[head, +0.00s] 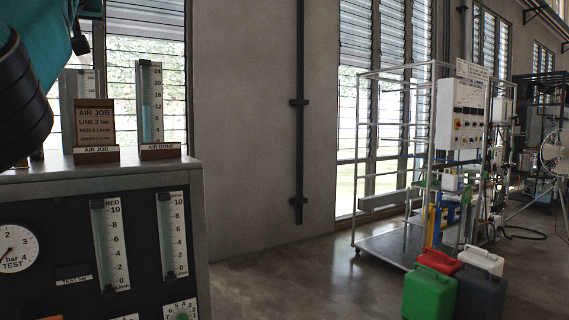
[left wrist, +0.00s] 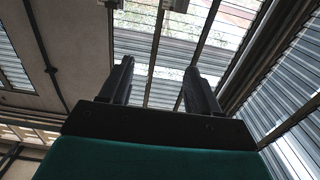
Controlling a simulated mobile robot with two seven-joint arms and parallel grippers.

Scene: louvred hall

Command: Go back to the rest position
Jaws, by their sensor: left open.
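My left gripper (left wrist: 159,65) shows in the left wrist view with its two dark fingers spread apart and nothing between them. Behind the fingers are louvred windows and a grey wall, seen tilted. In the head view part of my left arm, teal and black, fills the top left corner; its fingers cannot be made out there. My right gripper is in neither view.
A test panel (head: 140,228) with gauges stands at the left. On its top are an AIR JOB sign (head: 95,123) and a graduated tube (head: 151,104). A wheeled rack (head: 385,248), a green can (head: 429,294) and other cans stand right. Some floor is clear between.

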